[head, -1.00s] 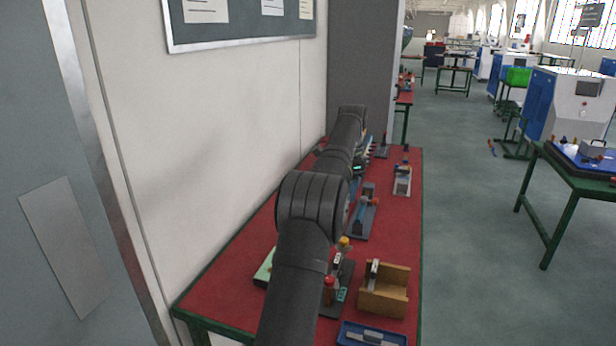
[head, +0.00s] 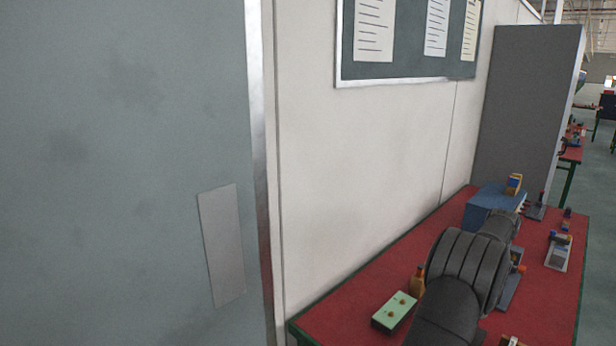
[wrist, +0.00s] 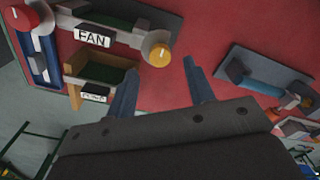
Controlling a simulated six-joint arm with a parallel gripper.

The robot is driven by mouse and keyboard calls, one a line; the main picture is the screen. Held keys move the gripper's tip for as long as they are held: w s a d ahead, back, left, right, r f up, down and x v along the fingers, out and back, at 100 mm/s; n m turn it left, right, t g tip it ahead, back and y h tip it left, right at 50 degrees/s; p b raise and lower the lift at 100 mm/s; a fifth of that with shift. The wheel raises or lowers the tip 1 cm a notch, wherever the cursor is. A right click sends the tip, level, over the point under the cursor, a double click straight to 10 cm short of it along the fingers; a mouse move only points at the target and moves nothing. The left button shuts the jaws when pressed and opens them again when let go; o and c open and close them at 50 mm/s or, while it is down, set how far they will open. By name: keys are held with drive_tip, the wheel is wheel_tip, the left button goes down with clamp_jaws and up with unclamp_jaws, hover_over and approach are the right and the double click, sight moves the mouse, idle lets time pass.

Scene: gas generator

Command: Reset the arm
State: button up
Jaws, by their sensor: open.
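My arm (head: 465,270) reaches over the red-topped table (head: 350,310) at the lower right of the head view. My gripper is hidden behind the arm there. A part labelled "FAN" (wrist: 95,37) with a yellow knob (wrist: 159,55) lies left of the fingers. A grey plate with a blue cylinder (wrist: 262,85) lies to their right.
A green panel (head: 395,311) and a blue box (head: 490,203) lie on the table near my arm. A wooden holder (wrist: 105,75) shows left in the wrist view. A wall (head: 350,160) and a grey door-like panel (head: 130,130) stand left of the table.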

drive_tip(key=shift+f, duration=2.05)
drive_tip(key=shift+r, duration=0.1)
wheel_tip(320, 180, up, 17)
wheel_tip(320, 180, down, 17)
drive_tip(key=shift+f, duration=0.15)
drive_tip(key=n, duration=0.8)
drive_tip(key=shift+n, duration=0.4)
drive_tip(key=n, duration=0.8)
